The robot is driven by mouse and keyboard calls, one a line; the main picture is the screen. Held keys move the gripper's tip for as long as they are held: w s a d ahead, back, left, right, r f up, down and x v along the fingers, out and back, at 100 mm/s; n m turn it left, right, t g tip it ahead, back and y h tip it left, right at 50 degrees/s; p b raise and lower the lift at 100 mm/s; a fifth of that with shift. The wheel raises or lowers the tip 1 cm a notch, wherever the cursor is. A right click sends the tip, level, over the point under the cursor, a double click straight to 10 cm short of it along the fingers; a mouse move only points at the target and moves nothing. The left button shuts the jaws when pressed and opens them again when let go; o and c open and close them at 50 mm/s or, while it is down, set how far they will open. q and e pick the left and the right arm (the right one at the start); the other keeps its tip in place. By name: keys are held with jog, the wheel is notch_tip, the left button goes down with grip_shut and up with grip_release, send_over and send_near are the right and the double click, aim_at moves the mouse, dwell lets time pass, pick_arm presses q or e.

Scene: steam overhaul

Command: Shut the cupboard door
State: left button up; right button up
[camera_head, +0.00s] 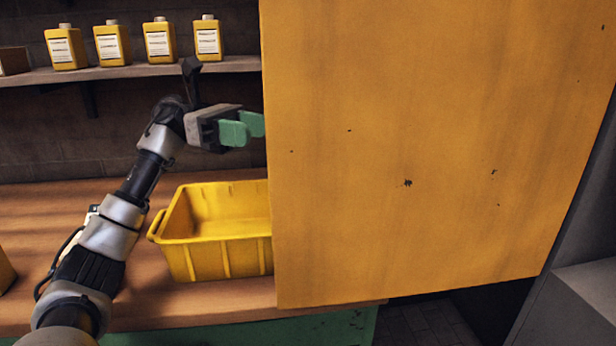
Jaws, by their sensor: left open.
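The cupboard door (430,150) is a large flat yellow panel with a few dark scuffs. It stands open and fills the middle and right of the head view, hiding what lies behind it. My left gripper (250,128), with green fingers, is open at the door's left edge. The fingertips reach close to that edge, and I cannot tell whether they touch it. No handle shows on the visible face. My right gripper is not in view.
A yellow bin (215,255) stands on the wooden bench (140,300) below my left gripper, partly hidden by the door. Several yellow bottles (112,45) stand on a wall shelf (130,72). Grey cabinet surfaces (585,290) are at the right. Dark floor shows below the door.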

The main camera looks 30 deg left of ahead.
aim_at(307, 143)
pick_arm(q)
jog(key=d, duration=0.7)
jog(key=d+p, duration=0.1)
jog(key=d, duration=0.2)
jog(key=shift+w+d+f, duration=0.25)
jog(key=shift+w+d, duration=0.15)
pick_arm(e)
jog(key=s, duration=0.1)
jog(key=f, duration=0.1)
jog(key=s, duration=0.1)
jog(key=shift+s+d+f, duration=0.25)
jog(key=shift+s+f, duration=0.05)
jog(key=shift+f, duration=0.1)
pick_arm(q)
grip_shut()
